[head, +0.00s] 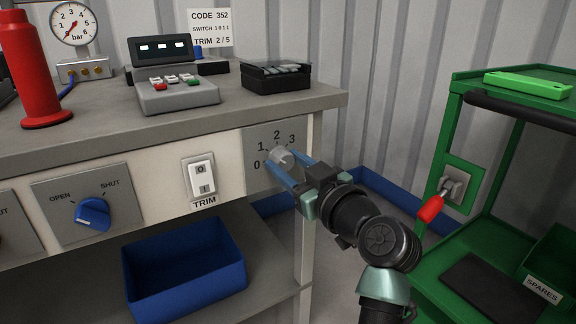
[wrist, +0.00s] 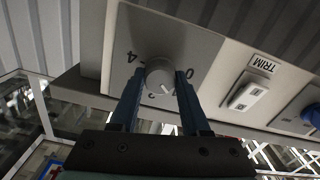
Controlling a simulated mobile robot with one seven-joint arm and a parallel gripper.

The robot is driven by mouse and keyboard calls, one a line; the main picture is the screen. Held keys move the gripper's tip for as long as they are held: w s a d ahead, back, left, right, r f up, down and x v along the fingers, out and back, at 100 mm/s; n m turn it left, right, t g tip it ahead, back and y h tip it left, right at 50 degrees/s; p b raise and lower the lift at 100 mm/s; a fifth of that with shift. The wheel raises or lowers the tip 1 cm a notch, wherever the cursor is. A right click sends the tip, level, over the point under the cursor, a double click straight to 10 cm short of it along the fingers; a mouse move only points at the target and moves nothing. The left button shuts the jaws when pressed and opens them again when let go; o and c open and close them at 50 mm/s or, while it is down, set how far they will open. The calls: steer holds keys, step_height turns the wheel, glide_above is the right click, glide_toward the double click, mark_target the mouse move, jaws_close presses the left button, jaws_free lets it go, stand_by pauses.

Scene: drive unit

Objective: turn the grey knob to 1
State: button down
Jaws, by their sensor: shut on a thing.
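The grey knob (head: 279,157) sits on a grey dial plate (head: 262,180) at the right end of the bench front. In the head view 0, 1, 2 and 3 show around it. My gripper (head: 282,160) is shut on the knob, one blue finger on each side. In the wrist view the knob (wrist: 158,72) shows upside down between the fingertips (wrist: 160,77). Its white mark points down and right, between the 0 and the digit below the knob. My right-hand finger covers part of the scale there, so I cannot read the exact setting.
A TRIM switch (head: 201,178) and a blue OPEN/SHUT knob (head: 93,214) are to the left. A blue bin (head: 186,280) stands on the shelf below. A green cart (head: 478,146) with a red-handled lever (head: 432,207) is at the right, near my arm.

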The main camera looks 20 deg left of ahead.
steer(key=shift+f, duration=0.1)
steer(key=shift+c, duration=1.9)
jaws_free()
steer(key=p+v, duration=0.4)
steer(key=v, duration=0.9)
steer(key=shift+p, duration=0.35)
